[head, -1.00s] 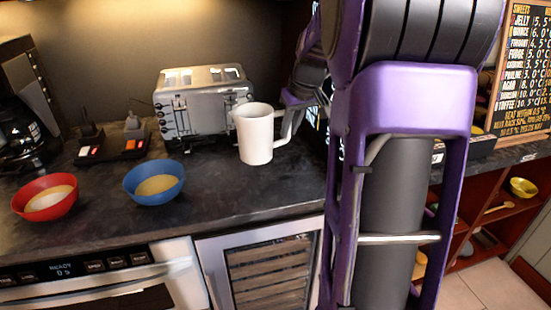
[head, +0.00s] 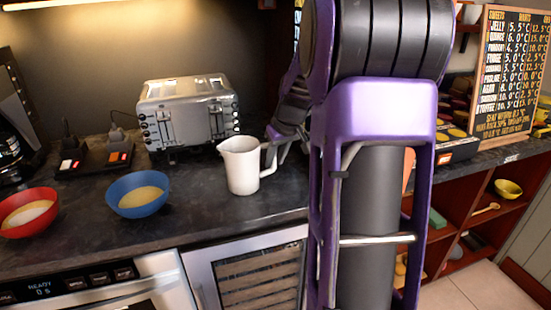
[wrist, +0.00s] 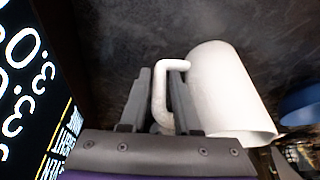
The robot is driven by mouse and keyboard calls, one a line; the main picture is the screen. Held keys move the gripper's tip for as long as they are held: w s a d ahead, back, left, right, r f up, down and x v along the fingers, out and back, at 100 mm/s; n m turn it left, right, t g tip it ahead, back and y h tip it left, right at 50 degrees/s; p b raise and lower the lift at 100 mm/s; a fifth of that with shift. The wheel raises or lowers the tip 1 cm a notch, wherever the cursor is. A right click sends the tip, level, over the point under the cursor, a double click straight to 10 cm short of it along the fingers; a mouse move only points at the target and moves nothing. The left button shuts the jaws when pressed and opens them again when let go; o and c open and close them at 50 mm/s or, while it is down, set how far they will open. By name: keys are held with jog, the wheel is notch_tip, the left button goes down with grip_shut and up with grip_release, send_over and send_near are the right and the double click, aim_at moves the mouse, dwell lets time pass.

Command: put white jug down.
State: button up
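The white jug (head: 242,168) is upright at the counter surface, right of the blue bowl and in front of the toaster. Its base looks to be on or just above the dark counter (head: 200,222); I cannot tell which. My gripper (head: 274,152) is at the jug's right side, at its handle. In the wrist view the two fingers (wrist: 160,100) stand on either side of the handle (wrist: 160,95), closed in on it, with the jug body (wrist: 225,95) to their right. The arm hides part of the counter at right.
A blue bowl (head: 137,206) and a red bowl (head: 28,221) stand to the left. A silver toaster (head: 187,112) is behind the jug. A menu board (head: 510,70) stands at right. The counter's front edge is near the jug, with some bare counter around it.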

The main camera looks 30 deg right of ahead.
jog(key=shift+o, duration=1)
jog(key=shift+s+r, duration=0.1)
jog(key=shift+r, duration=0.45)
jog(key=p+v, duration=0.1)
jog(key=v, duration=1)
jog(key=shift+p, duration=0.35)
jog(key=shift+r, duration=0.1)
